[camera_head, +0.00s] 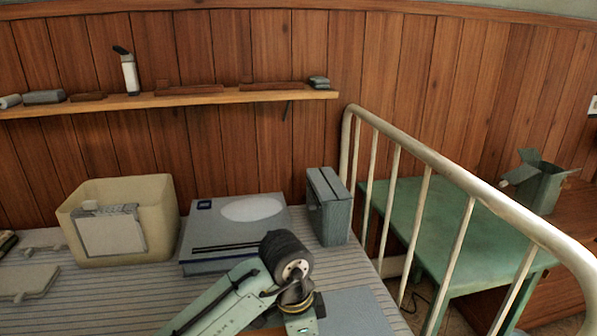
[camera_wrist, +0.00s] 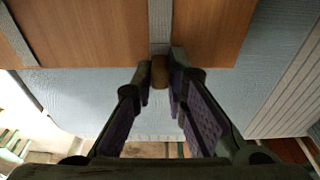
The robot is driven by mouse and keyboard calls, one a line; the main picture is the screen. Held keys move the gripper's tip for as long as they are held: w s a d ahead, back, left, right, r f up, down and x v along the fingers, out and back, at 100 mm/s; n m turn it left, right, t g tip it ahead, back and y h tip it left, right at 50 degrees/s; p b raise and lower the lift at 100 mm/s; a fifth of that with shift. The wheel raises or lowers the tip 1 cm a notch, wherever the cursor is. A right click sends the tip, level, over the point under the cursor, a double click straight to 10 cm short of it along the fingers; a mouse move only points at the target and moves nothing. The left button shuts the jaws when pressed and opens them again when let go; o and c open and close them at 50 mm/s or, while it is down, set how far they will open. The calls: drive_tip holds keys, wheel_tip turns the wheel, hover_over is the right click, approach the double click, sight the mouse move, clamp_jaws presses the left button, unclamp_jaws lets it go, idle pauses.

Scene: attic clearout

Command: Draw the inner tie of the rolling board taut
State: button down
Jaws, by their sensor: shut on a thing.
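In the wrist view my gripper (camera_wrist: 161,84) is shut on a small brown tab (camera_wrist: 160,72) at the end of a grey strap. This strap, apparently the inner tie (camera_wrist: 160,20), runs from the tab across a brown panel (camera_wrist: 215,35). A second grey strap (camera_wrist: 18,35) crosses the brown at the far left. The brown panel lies over a pale blue sheet (camera_wrist: 85,95); together they look like the rolling board. In the head view part of the blue sheet (camera_head: 355,312) shows beside my arm, which hides my gripper and most of the board.
The striped bed holds a cream bin (camera_head: 165,215), a flat grey box (camera_head: 210,225) and an upright grey-blue case (camera_head: 328,208) beyond my arm. A white bed rail (camera_head: 470,190) stands at right, before a green table (camera_head: 430,215). A wall shelf (camera_head: 190,98) runs behind.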

drive_tip(key=shift+d, duration=0.35)
drive_tip(key=shift+w+d, duration=0.1)
drive_tip(key=shift+d, duration=0.15)
drive_tip(key=shift+d+p, duration=0.15)
drive_tip(key=shift+p, duration=0.15)
drive_tip(key=shift+w+d, duration=0.1)
drive_tip(key=shift+d, duration=0.2)
idle(0.4)
drive_tip(key=c, duration=1.5)
unclamp_jaws()
drive_tip(key=shift+c, duration=0.2)
drive_tip(key=shift+a, duration=0.1)
